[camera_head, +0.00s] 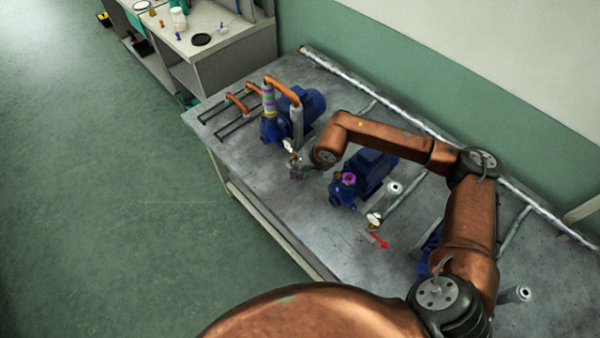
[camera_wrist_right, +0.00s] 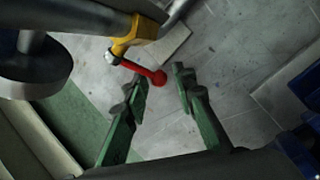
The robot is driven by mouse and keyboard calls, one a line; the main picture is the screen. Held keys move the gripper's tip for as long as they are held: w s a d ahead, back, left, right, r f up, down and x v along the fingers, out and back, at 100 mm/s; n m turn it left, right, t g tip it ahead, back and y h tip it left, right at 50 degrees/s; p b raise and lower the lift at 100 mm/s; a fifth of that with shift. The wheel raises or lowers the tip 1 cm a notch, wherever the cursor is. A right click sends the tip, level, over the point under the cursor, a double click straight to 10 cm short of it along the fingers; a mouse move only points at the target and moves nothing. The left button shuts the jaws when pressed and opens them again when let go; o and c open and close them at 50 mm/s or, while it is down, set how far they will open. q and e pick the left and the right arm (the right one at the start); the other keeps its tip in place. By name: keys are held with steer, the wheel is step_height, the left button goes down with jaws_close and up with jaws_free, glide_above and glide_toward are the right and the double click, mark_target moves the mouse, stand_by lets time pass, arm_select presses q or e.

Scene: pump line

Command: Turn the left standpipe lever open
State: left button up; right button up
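The left standpipe stands beside the far blue pump; its gauge (camera_head: 289,146) shows in the head view. Its red lever (camera_wrist_right: 145,70) is clear in the right wrist view, running from a yellow valve body (camera_wrist_right: 133,38) to a rounded red end. My right gripper (camera_head: 303,172) is at this valve in the head view, small and partly hidden by my arm. In the wrist view its green fingers (camera_wrist_right: 160,88) are apart, and the lever's end lies between or just beyond the fingertips. I cannot tell whether they touch it. My left gripper is not in view.
A second standpipe gauge (camera_head: 374,219) with a red lever (camera_head: 379,241) stands nearer on the metal bench (camera_head: 270,205). The middle pump (camera_head: 362,178) sits beside my right arm. Orange pipes (camera_head: 283,90) rise at the far pump. The bench's front strip is clear.

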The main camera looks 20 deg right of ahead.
steer(key=shift+o, duration=1)
steer(key=shift+a, duration=0.1)
steer(key=shift+r, duration=0.1)
steer(key=v, duration=1.1)
steer(key=shift+r, duration=0.35)
steer(key=shift+s, duration=0.15)
